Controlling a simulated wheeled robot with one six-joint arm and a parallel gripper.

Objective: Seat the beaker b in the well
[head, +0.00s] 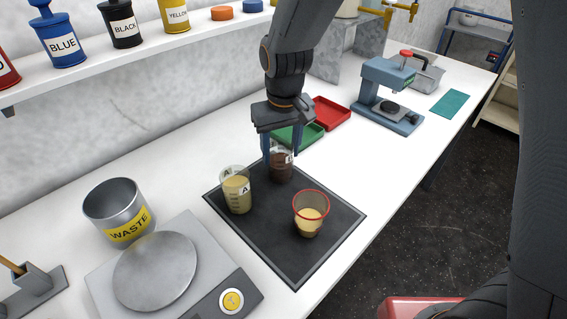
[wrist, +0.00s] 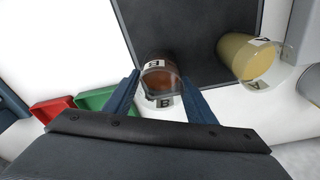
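Beaker b (head: 281,168) holds dark brown liquid and stands upright at the back of the dark mat (head: 290,262). Its B labels show in the wrist view, where beaker b (wrist: 160,76) sits between my two blue fingers. My gripper (head: 279,150) points down over it with one finger on each side. In the wrist view the fingertips of my gripper (wrist: 160,84) lie very close to the glass; I cannot tell whether they press on it. I cannot make out a well for certain in either view.
Beaker A (head: 237,192), with pale yellow liquid, stands close on the left. A red-rimmed cup (head: 310,214) stands front right on the mat. A waste bin (head: 118,208) and scale (head: 160,272) are left. Green (head: 297,135) and red (head: 330,113) trays and a blue-grey press (head: 388,95) lie behind.

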